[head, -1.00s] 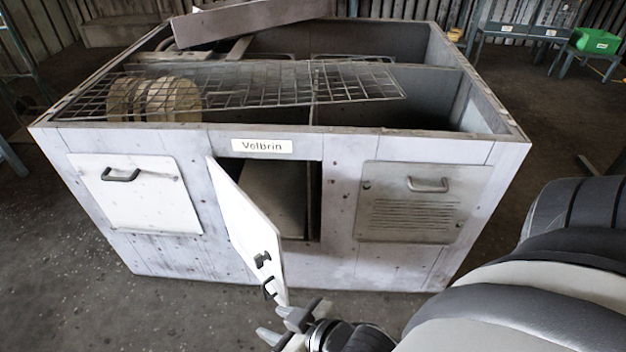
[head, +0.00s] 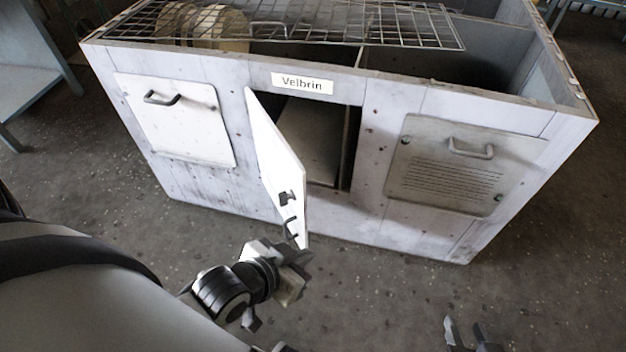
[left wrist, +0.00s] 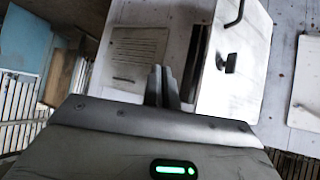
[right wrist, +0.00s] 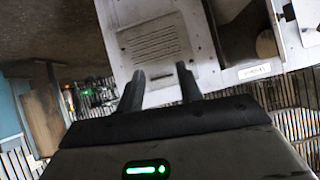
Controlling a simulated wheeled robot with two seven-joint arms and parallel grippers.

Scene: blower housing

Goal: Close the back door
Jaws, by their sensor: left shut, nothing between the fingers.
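The housing (head: 200,182) is a pale box with the label "Velbrin" on its near wall. The white middle door (head: 272,150) stands open, swung outward from the left side of its dark opening (head: 310,140). A black handle and latch show near its free edge. In the left wrist view the door (left wrist: 228,85) is just right of my fingers. My left gripper (head: 300,258) is shut and empty by the door's lower free corner; I cannot tell if it touches. My right gripper (head: 470,335) is open and empty, low at the right; its fingers also show in the right wrist view (right wrist: 160,85).
A shut white panel with a handle (head: 175,120) is left of the opening, and a shut louvred panel (head: 450,165) is right of it. A wire grid (head: 300,22) lies over the top. Bare floor (head: 380,300) lies in front. A blue-grey table (head: 25,70) stands at left.

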